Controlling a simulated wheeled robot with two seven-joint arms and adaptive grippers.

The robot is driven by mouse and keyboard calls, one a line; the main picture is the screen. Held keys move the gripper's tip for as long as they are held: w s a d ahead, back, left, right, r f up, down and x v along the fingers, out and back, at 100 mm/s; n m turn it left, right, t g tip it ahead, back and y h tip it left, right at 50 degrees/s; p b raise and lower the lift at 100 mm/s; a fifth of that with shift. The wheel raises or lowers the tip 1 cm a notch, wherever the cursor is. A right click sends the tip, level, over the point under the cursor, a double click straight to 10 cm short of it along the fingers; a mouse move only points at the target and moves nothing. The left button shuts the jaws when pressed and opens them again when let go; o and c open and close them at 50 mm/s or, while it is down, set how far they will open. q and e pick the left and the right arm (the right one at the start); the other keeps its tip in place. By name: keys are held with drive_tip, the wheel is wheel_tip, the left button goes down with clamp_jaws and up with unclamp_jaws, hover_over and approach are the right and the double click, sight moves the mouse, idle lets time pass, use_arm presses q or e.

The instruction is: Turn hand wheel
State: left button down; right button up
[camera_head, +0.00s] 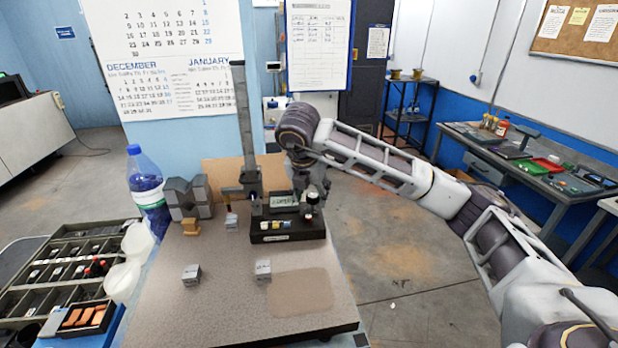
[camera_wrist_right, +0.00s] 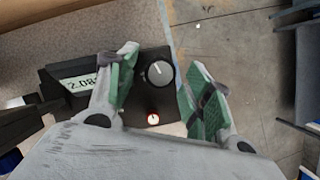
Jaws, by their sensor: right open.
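The hand wheel looks like a round dark knob (camera_wrist_right: 159,73) with a white pointer line, on the black instrument box with a lit display (camera_wrist_right: 82,84). In the head view the instrument box (camera_head: 285,236) stands at the back right of the stone plate, and my right gripper largely hides the knob. My right gripper (camera_head: 311,185) points down over the box's right end. In the wrist view its green-padded fingers (camera_wrist_right: 163,78) are open on either side of the knob, with visible gaps and no clear contact. My left gripper is not in view.
A tall dark column (camera_head: 245,120) stands behind the box. Small metal blocks (camera_head: 191,274) and (camera_head: 263,269) sit on the stone plate (camera_head: 230,315), whose front is mostly clear. A blue bottle (camera_head: 147,185) and a parts tray (camera_head: 60,262) are at left.

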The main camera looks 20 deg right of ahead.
drive_tip(key=v, duration=0.7)
drive_tip(key=shift+r, duration=0.15)
idle(0.8)
drive_tip(key=shift+s, duration=0.1)
idle(0.3)
